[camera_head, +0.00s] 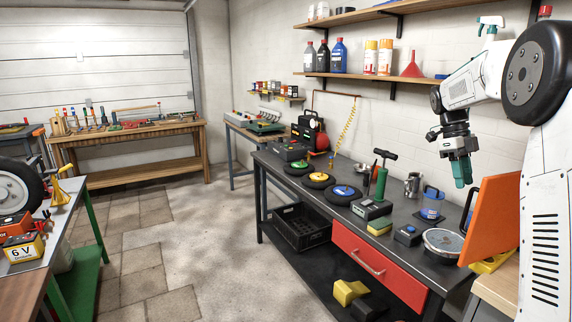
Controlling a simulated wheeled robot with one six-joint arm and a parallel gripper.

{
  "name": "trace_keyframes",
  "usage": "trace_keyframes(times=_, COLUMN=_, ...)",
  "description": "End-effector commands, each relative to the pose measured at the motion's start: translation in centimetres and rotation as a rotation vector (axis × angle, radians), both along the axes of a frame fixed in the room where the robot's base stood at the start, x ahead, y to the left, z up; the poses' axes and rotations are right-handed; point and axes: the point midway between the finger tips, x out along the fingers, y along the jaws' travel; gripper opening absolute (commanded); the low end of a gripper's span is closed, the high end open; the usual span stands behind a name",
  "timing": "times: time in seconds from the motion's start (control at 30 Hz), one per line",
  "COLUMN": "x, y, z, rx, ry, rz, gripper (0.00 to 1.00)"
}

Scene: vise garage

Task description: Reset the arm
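My gripper (462,172) hangs from my white arm at the right of the head view. Its teal fingers point down, above the right part of the dark workbench (300,222) and apart from everything on it. The fingers overlap from this angle, so I cannot tell whether they are open or shut. I see nothing hanging from them.
A green hand pump (381,180), several discs, a round metal pan (443,242) and a blue-handled item (430,205) stand on the workbench. An orange panel (490,220) rises at its right end. Shelves (375,79) line the wall. The middle floor is clear.

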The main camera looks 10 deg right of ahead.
Motion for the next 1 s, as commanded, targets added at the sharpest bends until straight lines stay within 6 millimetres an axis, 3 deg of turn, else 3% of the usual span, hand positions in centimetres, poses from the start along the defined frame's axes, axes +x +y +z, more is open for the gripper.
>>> trace_keyframes(times=0.13, x=0.2, y=0.0, z=-0.4, rx=0.070, ry=0.011, rz=0.182, gripper=0.32)
trace_keyframes(times=0.27, x=-0.7, y=0.9, z=-2.7, rx=0.199, ry=0.051, rz=0.443, gripper=0.32)
trace_keyframes(times=0.47, x=-4.3, y=5.3, z=-3.2, rx=0.399, ry=0.068, rz=0.934, gripper=0.32)
trace_keyframes(times=0.7, x=-12.0, y=14.4, z=-2.1, rx=0.576, ry=0.061, rz=1.660, gripper=0.32)
trace_keyframes(times=1.0, x=-22.8, y=23.6, z=-2.8, rx=0.607, ry=0.070, rz=2.352, gripper=0.32)
